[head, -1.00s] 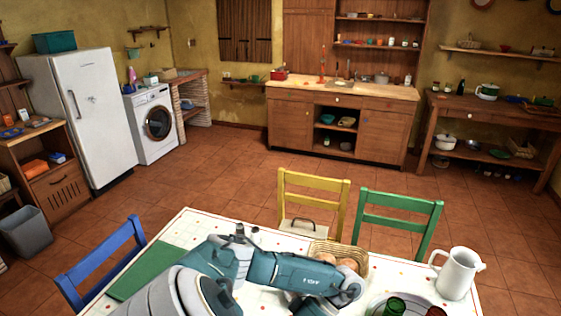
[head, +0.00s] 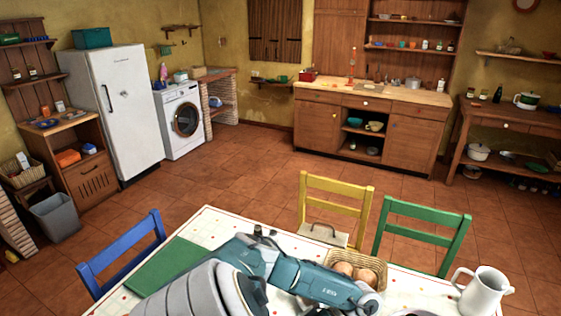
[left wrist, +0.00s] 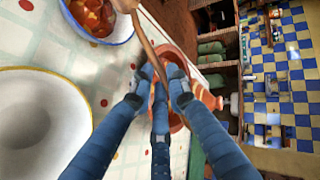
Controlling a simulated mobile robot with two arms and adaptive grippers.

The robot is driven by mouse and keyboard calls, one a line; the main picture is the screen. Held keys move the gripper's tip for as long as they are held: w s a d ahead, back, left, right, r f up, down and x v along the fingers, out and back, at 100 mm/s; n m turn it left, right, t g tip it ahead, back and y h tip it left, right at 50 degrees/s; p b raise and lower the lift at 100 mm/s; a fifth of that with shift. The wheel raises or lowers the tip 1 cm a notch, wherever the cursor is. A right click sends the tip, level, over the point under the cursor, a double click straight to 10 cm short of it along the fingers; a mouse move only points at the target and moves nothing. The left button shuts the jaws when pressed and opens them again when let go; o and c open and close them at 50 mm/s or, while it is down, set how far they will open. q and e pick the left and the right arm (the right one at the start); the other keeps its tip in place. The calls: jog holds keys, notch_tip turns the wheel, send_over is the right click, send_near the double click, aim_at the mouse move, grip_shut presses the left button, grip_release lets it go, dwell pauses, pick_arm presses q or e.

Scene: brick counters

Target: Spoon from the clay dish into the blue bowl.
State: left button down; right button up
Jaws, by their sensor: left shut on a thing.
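My left gripper (left wrist: 162,80) has blue fingers, shut on the wooden spoon (left wrist: 146,42) in the left wrist view. The spoon slants up and left, its far end at the top edge by a blue-rimmed bowl (left wrist: 128,32) holding reddish-orange food. I cannot tell whether that end is over the rim. The orange-brown clay dish (left wrist: 184,58) lies behind the fingertips, partly hidden by them. I cannot tell the gap between spoon and dish. In the head view my left arm reaches across the table, its gripper hidden or out of frame. My right gripper is not in view.
A cream bowl with a yellow rim (left wrist: 62,76) stands at left in the wrist view. On the table (head: 205,228) are a green mat (head: 172,266), a basket of round brown items (head: 372,262) and a white pitcher (head: 484,292). Yellow (head: 338,212) and green (head: 424,236) chairs stand behind.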

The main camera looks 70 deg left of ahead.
pick_arm(q)
jog(key=shift+r+p, duration=1.25)
jog(key=shift+r, duration=0.75)
